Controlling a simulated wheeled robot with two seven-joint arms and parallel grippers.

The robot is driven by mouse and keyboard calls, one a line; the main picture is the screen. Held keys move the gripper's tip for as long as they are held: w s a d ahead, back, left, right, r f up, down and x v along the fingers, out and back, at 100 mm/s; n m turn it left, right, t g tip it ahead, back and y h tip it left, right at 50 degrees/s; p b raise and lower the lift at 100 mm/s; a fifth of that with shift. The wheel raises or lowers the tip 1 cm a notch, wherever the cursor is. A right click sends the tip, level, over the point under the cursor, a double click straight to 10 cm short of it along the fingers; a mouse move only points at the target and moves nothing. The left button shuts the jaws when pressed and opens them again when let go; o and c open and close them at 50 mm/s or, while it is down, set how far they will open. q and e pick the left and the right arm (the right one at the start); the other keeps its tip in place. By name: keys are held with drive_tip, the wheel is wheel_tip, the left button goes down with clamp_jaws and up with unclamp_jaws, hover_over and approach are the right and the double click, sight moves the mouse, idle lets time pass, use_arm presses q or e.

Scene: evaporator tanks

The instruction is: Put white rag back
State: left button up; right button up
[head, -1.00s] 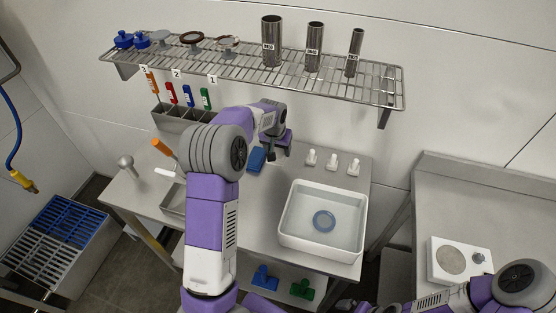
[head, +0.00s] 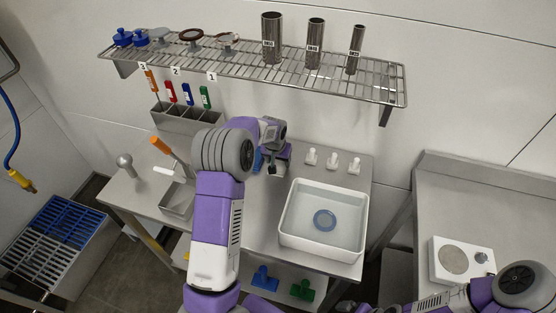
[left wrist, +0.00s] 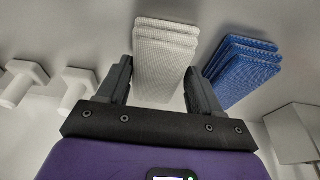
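A stack of folded white rags (left wrist: 166,45) stands between the fingers of my left gripper (left wrist: 160,80) in the left wrist view. The fingers are wide apart, one on each side of the stack; I cannot tell whether they touch it. A stack of blue rags (left wrist: 241,68) is just right of it. In the head view my left gripper (head: 276,166) is at the back of the steel table, and a little of the white rags (head: 284,151) shows. The blue rags (head: 258,160) are partly hidden by my arm.
A white basin (head: 322,244) with a blue ring stands to the right. Several white fittings (head: 333,161) stand behind it. A wire shelf (head: 340,82) with steel cylinders hangs above. A compartment holder (head: 187,119) with coloured-handled tools is left. My right arm (head: 440,300) is low at the right.

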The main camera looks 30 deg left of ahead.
use_arm(q)
drive_tip(key=o, duration=0.5)
drive_tip(key=shift+f, duration=0.1)
drive_tip(key=shift+c, duration=0.2)
drive_tip(key=shift+r, duration=0.2)
drive_tip(key=p+v, duration=0.1)
drive_tip(key=v, duration=1.1)
drive_tip(key=shift+p, duration=0.4)
